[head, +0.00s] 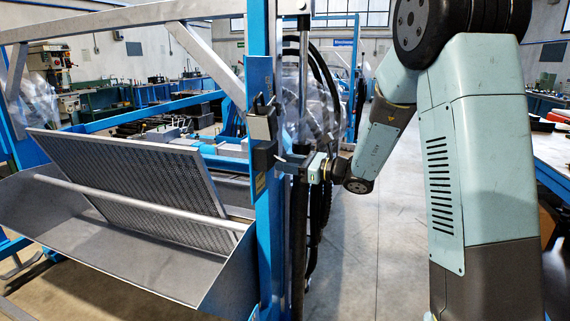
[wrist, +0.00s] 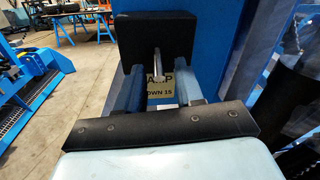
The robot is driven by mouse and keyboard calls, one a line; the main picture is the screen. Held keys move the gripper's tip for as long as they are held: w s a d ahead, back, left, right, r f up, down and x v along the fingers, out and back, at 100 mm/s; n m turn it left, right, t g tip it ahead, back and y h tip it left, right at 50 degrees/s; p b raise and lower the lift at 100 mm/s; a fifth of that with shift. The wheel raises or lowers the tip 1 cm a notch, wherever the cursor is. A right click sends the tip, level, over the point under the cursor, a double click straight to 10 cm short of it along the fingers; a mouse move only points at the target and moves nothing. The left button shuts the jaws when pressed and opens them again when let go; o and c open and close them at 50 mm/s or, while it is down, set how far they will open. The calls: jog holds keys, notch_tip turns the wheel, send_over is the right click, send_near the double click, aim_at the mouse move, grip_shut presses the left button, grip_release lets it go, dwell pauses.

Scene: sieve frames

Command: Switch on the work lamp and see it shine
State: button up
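A black switch box (wrist: 155,28) is fixed to the blue post in the wrist view, with a metal lever (wrist: 157,66) sticking out of it. A yellow label (wrist: 160,90) below is partly covered; "AMP" and "OWN IS" can be read. My gripper (wrist: 157,88) is in front of the box, its two fingers apart on either side of the lever, holding nothing. In the head view my gripper (head: 290,165) is at the right side of the blue post, by the dark box (head: 265,158). A grey box (head: 262,124) sits above it; I cannot tell whether it is the lamp. I see no lit lamp.
The blue post (head: 267,220) stands close to my gripper, with black hoses (head: 322,190) behind it. A metal trough (head: 110,255) with a tilted sieve frame (head: 135,185) fills the left. Benches stand behind. The floor (head: 375,250) between post and my arm is clear.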

jog(key=shift+w+a, duration=0.15)
jog(key=shift+a, duration=0.3)
grip_shut()
